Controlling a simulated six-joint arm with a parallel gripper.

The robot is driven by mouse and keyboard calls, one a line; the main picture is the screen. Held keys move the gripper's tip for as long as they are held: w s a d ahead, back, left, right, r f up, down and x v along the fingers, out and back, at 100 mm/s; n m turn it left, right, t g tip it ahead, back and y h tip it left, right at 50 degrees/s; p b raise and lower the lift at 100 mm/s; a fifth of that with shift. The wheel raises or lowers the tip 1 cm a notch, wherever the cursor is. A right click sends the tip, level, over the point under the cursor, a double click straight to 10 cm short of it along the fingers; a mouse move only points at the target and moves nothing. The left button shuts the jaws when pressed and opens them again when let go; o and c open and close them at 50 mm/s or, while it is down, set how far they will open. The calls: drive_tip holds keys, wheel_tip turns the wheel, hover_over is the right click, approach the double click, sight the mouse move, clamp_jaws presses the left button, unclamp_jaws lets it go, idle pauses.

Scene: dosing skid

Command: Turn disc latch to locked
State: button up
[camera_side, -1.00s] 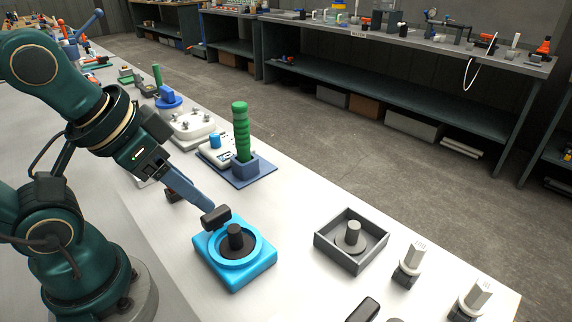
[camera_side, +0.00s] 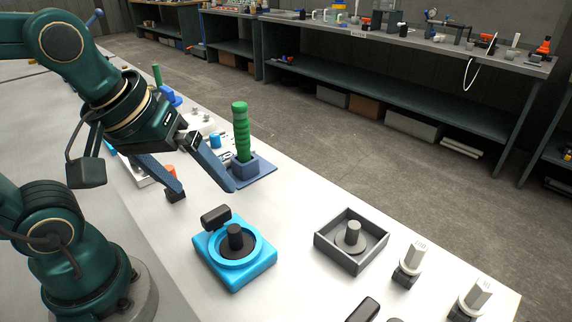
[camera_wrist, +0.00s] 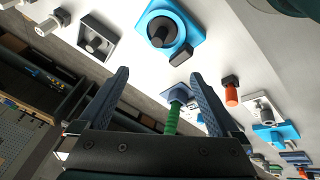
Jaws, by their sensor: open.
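The disc latch has a bright blue square base (camera_side: 252,272) with a round ring and a black centre knob (camera_side: 235,237). A black block (camera_side: 215,215) sits at its far-left edge in the side view. In the wrist view the blue base (camera_wrist: 190,14) is at the top middle, with the black block (camera_wrist: 182,55) at its lower right. My gripper (camera_side: 204,190) is open and empty, with its fingers spread wide above and behind the latch, apart from it. Both fingers also show in the wrist view (camera_wrist: 160,74). I cannot read any lock marking.
A green ribbed handle (camera_side: 241,130) stands upright on a blue base beyond my gripper. An orange-and-black handled part (camera_side: 175,195) is by the left finger. A grey square tray (camera_side: 375,256) with a knob is right of the latch. Bare bench lies between latch and tray.

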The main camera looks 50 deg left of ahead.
sight(215, 212)
drive_tip(key=w+a+f+n+g, duration=0.1)
drive_tip(key=n, duration=0.2)
drive_tip(key=w+a+f+n+g, duration=0.1)
drive_tip(key=f+n+g, duration=0.1)
drive_tip(key=n, duration=0.2)
drive_tip(key=w+a+f+n+g, duration=0.1)
drive_tip(key=w+f+n, duration=0.1)
drive_tip(key=n, duration=0.1)
drive_tip(key=shift+w+a+n+g, duration=0.1)
drive_tip(key=shift+a+n+g, duration=0.2)
drive_tip(key=shift+a+n, duration=0.1)
drive_tip(key=shift+a+f, duration=0.15)
drive_tip(key=shift+f, duration=2.85)
drive_tip(key=c, duration=1.4)
